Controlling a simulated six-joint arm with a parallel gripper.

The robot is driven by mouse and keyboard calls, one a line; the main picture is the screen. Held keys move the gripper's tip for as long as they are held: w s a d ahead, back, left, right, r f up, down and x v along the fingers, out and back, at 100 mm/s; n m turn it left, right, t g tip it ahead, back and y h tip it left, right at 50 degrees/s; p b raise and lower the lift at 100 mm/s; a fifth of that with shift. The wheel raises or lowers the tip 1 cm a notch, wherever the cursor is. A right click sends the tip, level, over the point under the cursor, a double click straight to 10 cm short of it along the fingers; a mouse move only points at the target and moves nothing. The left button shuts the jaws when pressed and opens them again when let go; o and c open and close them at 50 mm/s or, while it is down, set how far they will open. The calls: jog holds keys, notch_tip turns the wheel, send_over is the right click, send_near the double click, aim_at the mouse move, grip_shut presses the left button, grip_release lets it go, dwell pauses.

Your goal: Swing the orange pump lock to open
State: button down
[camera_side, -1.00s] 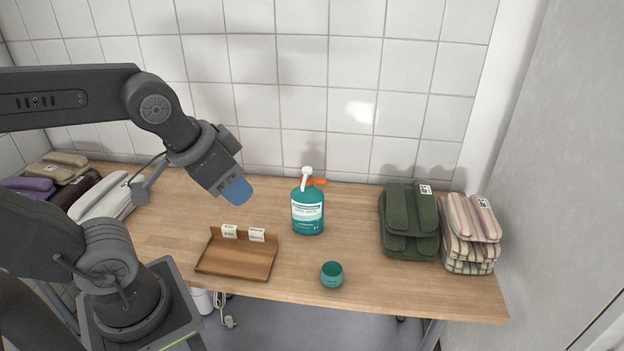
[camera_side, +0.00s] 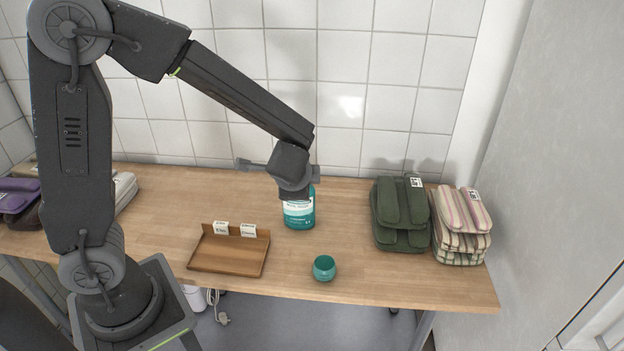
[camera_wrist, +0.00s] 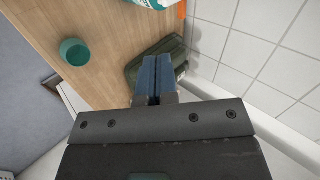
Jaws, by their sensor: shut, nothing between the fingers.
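The teal pump bottle (camera_side: 300,215) with a white label stands upright on the wooden table. In the side view my wrist covers its pump head and orange lock. In the wrist view part of the bottle (camera_wrist: 152,3) shows at the top edge, with the orange pump lock (camera_wrist: 182,10) beside it, cut off by the frame. My gripper (camera_wrist: 157,62) has blue fingers pressed together with nothing between them. The fingers point toward the bottle's side of the table, below the lock in the wrist view. Whether they touch anything is not shown.
A small teal cup (camera_side: 324,268) stands in front of the bottle. A wooden tray (camera_side: 228,262) with two white labels lies to the left. A tiled wall (camera_side: 345,100) stands behind.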

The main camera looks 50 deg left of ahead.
jog(key=shift+w+d+f+m, duration=0.2)
jog(key=shift+w+f+m, duration=0.4)
jog(key=shift+w+f, duration=0.3)
jog(key=w+a+r+x, duration=0.1)
jog(key=r+x, duration=0.1)
jog(key=x, duration=1)
jog(key=shift+w+a+f, duration=0.2)
jog(key=shift+w+a, duration=0.25)
jog(key=shift+w, duration=0.1)
jog(key=shift+w, duration=0.1)
